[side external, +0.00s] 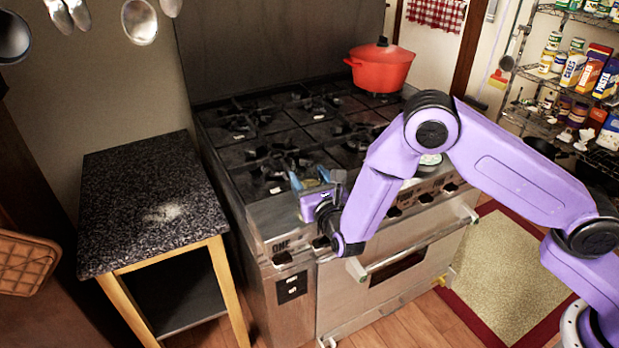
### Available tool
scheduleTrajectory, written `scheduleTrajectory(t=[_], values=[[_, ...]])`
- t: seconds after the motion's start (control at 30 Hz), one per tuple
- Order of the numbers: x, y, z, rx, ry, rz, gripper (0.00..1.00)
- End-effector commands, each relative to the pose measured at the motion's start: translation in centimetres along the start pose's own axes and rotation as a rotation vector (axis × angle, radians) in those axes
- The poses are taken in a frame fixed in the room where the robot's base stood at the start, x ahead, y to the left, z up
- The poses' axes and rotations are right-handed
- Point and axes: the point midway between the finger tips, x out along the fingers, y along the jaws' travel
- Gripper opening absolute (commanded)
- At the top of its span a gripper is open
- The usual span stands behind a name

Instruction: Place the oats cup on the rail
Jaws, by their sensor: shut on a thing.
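My gripper (311,182), with blue fingers, is over the front left edge of the stove, just above the metal front rail (268,215). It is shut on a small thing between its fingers. That thing is mostly hidden, and I cannot make out whether it is the oats cup. A round, pale thing with a greenish rim (429,161) shows partly behind my arm at the stove's front right. I cannot tell if it is a cup.
The stove (235,165) has black burner grates and knobs along its front. A red pot (380,68) stands at the back right. Shelves of groceries (565,75) stand far right.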

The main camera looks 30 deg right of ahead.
Motion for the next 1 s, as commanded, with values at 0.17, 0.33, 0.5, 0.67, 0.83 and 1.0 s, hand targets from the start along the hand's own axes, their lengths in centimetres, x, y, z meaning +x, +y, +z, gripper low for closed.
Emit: scheduleTrajectory(t=[0.17,0.33,0.5,0.67,0.83,1.0], values=[[0.0,0.0,0.0,0.0,0.0,0.0,0.86],[0.0,0.0,0.0,0.0,0.0,0.0,0.86],[-0.4,0.1,0.3,-0.001,0.001,0.002,0.86],[-2.8,0.1,0.3,-0.002,0.001,0.004,0.86],[-6.4,0.1,0.3,-0.003,0.0,0.006,0.86],[-9.4,0.1,0.3,-0.003,-0.001,0.005,0.86]])
